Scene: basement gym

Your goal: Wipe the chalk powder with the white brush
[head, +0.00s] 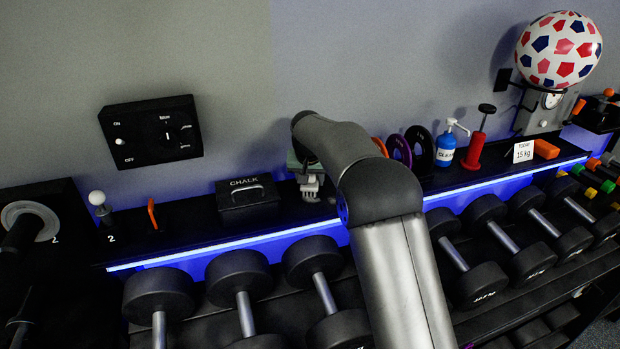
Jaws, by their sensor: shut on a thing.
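My gripper (311,188) is partly hidden behind my own arm, low over the black shelf (190,216), just right of the chalk box. It is shut on a small pale thing, likely the white brush, though its shape is hard to make out. I cannot tell whether the brush touches the shelf. No chalk powder can be made out; the shelf behind and under my arm is hidden.
A black chalk box (247,194) stands left of my gripper. Rings (419,150), a blue-white bottle (446,145) and a red pump (475,150) stand to the right. Dumbbells (240,280) line the rack in front. A switch panel (152,132) is on the wall.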

